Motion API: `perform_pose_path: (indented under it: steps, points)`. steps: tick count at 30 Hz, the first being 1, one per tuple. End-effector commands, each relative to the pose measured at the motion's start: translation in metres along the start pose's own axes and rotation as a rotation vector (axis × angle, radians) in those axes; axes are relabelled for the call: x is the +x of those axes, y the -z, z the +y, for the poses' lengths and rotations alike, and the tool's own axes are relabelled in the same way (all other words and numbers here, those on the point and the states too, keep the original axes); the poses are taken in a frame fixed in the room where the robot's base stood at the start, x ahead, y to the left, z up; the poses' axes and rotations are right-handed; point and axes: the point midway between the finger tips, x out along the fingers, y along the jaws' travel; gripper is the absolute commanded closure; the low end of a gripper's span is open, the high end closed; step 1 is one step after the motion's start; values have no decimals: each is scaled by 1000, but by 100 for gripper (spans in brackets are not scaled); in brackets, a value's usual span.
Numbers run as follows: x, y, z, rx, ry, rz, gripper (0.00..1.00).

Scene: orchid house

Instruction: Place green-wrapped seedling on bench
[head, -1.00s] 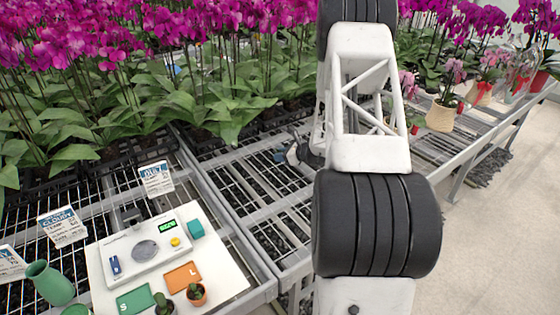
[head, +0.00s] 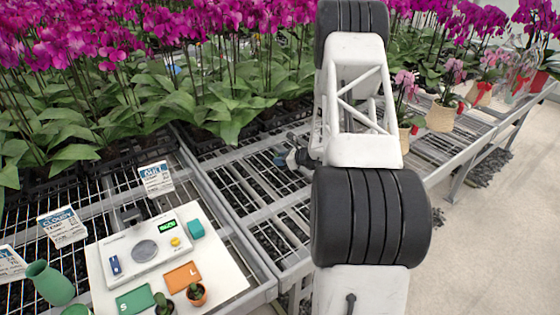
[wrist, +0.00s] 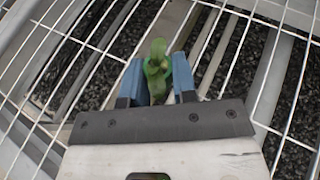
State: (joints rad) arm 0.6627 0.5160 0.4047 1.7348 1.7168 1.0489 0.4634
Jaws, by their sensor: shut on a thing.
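In the wrist view my gripper (wrist: 158,80) has its blue fingers shut on a green seedling (wrist: 156,68), one finger on each side. Its leafy green top shows between the fingers. The wrapping and lower end are hard to make out. White wire mesh of the bench (wrist: 233,48) shows beyond and around it. I cannot tell whether the seedling touches the mesh. In the head view my gripper (head: 292,157) is small and partly hidden behind my arm, over the wire bench (head: 241,199); the seedling cannot be made out there.
A white board (head: 232,283) at lower left bears a scale (head: 140,255), a green S card (head: 135,299), an orange L card (head: 183,277) and small potted plants. Dense orchids (head: 130,90) stand behind. Potted orchids (head: 440,115) stand at right. The mesh left of my arm looks clear.

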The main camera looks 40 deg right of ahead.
Motion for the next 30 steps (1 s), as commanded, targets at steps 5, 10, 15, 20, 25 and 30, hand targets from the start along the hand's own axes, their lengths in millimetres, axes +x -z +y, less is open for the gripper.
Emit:
perform_pose_path:
  steps: [5, 10, 15, 20, 25, 30]
  points:
    - [1, 3, 0, -1, 0, 0, 96]
    - [1, 3, 0, 0, 0, 0, 96]
    - [2, 6, 0, 0, 0, 0, 96]
    - [2, 6, 0, 0, 0, 0, 53]
    - [2, 6, 0, 0, 0, 0, 49]
    - [2, 5, 0, 0, 0, 0, 49]
